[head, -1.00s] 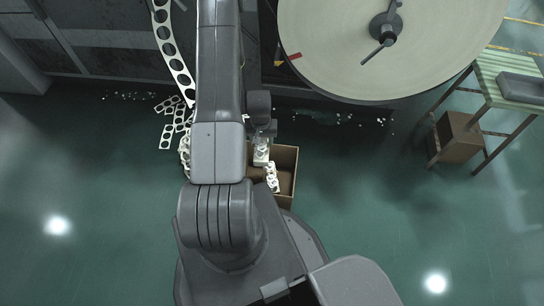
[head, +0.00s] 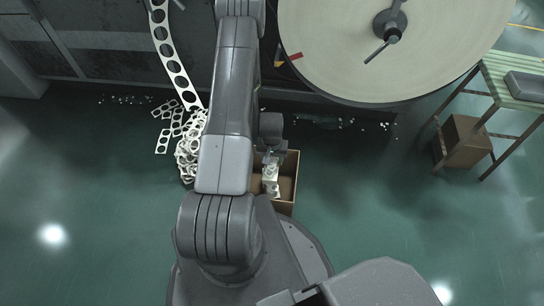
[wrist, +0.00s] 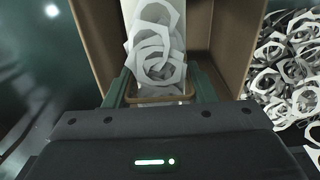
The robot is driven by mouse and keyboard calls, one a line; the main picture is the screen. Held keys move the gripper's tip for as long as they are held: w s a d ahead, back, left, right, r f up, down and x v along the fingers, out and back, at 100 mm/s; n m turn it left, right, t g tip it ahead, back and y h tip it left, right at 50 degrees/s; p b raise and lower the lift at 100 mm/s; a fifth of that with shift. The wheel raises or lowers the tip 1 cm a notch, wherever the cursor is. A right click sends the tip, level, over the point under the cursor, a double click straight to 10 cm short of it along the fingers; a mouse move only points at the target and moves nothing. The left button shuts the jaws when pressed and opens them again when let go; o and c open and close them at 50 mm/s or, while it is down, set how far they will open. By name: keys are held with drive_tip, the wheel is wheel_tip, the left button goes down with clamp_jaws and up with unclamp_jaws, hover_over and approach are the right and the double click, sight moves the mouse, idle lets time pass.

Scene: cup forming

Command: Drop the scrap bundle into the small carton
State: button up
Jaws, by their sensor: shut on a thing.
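The scrap bundle (wrist: 157,45), pale punched rings on a light strip with a brown band near the jaws, is held in my gripper (wrist: 162,90). My gripper is shut on it. The open brown carton (wrist: 222,45) stands around and beneath the bundle in the wrist view; its walls show on both sides. In the head view the carton (head: 288,189) is just right of my arm, with my gripper (head: 274,160) and the bundle (head: 270,181) over its opening. How deep the bundle sits is unclear. My arm hides the carton's left side.
A heap of loose punched scrap (head: 188,155) lies left of my arm, below a hanging punched strip (head: 172,55). A large reel (head: 345,40) stands behind. Another brown box (head: 465,142) sits under a green-topped table (head: 515,82) at right. Green floor is open at left and front right.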

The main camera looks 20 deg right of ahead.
drive_tip(key=shift+f, duration=0.1)
drive_tip(key=o, duration=1.2)
drive_tip(key=shift+c, duration=0.2)
wheel_tip(320, 180, up, 14)
drive_tip(key=p, duration=0.3)
drive_tip(key=shift+f, duration=0.15)
wheel_tip(320, 180, down, 14)
drive_tip(key=b, duration=0.3)
wheel_tip(320, 180, up, 3)
drive_tip(key=shift+f+p, duration=0.2)
drive_tip(key=shift+p, duration=0.4)
drive_tip(key=shift+r, duration=0.55)
